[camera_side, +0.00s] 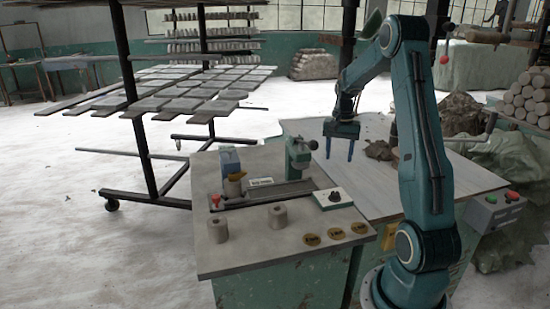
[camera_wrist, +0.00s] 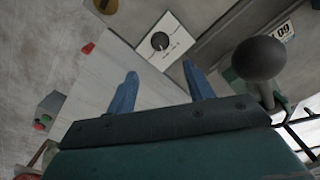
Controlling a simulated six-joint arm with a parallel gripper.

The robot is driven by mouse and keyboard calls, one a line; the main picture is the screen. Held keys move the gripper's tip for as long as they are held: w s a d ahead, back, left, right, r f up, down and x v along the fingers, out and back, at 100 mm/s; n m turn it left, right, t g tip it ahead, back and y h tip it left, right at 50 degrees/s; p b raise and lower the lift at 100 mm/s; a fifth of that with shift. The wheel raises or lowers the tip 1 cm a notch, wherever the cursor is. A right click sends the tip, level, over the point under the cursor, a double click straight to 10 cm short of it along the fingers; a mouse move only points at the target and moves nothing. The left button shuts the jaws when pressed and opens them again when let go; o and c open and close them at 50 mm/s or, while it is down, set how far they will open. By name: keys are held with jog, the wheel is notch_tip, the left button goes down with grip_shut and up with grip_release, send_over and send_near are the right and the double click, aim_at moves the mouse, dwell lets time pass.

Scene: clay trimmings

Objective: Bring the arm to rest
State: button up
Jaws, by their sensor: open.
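My gripper (camera_side: 339,150) hangs with its blue fingers pointing down, above the right-hand table near the green machine (camera_side: 298,155). In the wrist view the two blue fingers of my gripper (camera_wrist: 162,90) stand apart with nothing between them, so it is open and empty. Beyond the fingers in the wrist view lies a white panel with a black knob (camera_wrist: 160,41). The same panel (camera_side: 333,199) sits at the right side of the near bench in the side view.
A brown clay lump (camera_side: 379,150) lies on the right-hand table (camera_side: 392,194). A rack of flat boards (camera_side: 190,88) stands at left. Bare floor lies left of the bench.

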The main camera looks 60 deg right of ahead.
jog(key=w+a+r+n+t+h, duration=0.1)
jog(key=a+r+n, duration=0.4)
jog(key=a, duration=0.5)
jog(key=w+a+r+n+t, duration=0.1)
jog(key=a+r+n, duration=0.1)
jog(key=a+r, duration=0.65)
jog(key=s+a+n+t, duration=0.1)
jog(key=s+a+n, duration=0.3)
jog(key=a, duration=0.5)
jog(key=s+a+n+t+y, duration=0.1)
jog(key=s+a+n+t, duration=0.1)
jog(key=s+a+n, duration=0.2)
jog(key=s+a, duration=0.3)
jog(key=a, duration=0.3)
jog(key=shift+a+n+t, duration=0.2)
jog(key=shift+n+t, duration=0.1)
jog(key=shift+n, duration=0.1)
